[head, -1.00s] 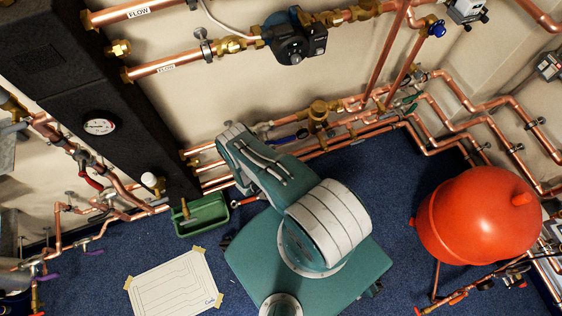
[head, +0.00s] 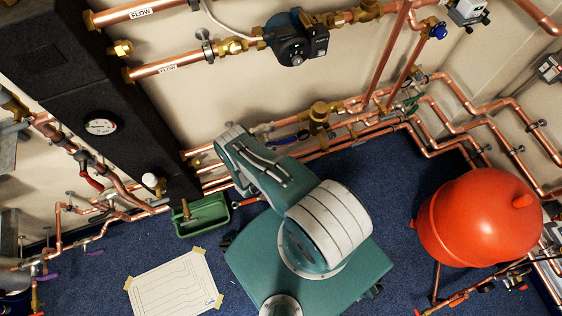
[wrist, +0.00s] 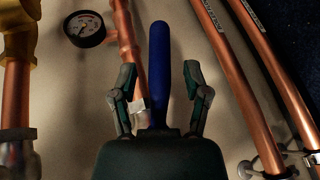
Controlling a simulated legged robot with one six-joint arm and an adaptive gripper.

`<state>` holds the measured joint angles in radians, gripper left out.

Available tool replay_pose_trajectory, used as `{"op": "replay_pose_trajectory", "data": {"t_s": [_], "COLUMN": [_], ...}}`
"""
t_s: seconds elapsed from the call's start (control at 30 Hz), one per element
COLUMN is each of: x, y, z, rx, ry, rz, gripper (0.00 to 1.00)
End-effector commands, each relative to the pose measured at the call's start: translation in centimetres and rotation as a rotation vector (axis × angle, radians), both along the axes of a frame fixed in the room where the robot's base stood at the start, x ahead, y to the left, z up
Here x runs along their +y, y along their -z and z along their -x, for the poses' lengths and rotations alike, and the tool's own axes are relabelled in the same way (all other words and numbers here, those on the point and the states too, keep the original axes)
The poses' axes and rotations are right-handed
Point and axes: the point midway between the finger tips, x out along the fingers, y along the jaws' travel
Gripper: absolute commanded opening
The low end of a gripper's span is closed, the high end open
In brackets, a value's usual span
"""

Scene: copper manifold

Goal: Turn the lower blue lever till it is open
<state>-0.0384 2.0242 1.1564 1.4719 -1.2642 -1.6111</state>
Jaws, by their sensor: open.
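The lower blue lever (wrist: 159,75) stands lengthwise up the middle of the wrist view, running away from my gripper. In the head view, a blue lever (head: 284,141) shows on the low copper pipes, just right of my arm. My gripper (wrist: 160,74) is open, with one finger on each side of the blue handle. A gap shows between the handle and each finger, and I see no contact. The lever's lower end is hidden behind the gripper body. The gripper cannot be made out in the head view.
A pressure gauge (wrist: 84,29) and a copper pipe (wrist: 128,55) lie left of the lever; two pipes run at right. In the head view, a brass fitting (head: 319,117) is beside the lever. A green tray (head: 202,215) and red tank (head: 480,218) are on the floor.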

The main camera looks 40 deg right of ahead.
Motion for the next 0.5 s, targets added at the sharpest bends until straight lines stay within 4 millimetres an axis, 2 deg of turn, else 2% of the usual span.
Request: {"op": "replay_pose_trajectory", "data": {"t_s": [0.5], "x": [8.8], "y": [-2.7], "z": [0.9], "rx": [-0.001], "ry": [-0.007], "rz": [0.0], "gripper": [0.61]}}
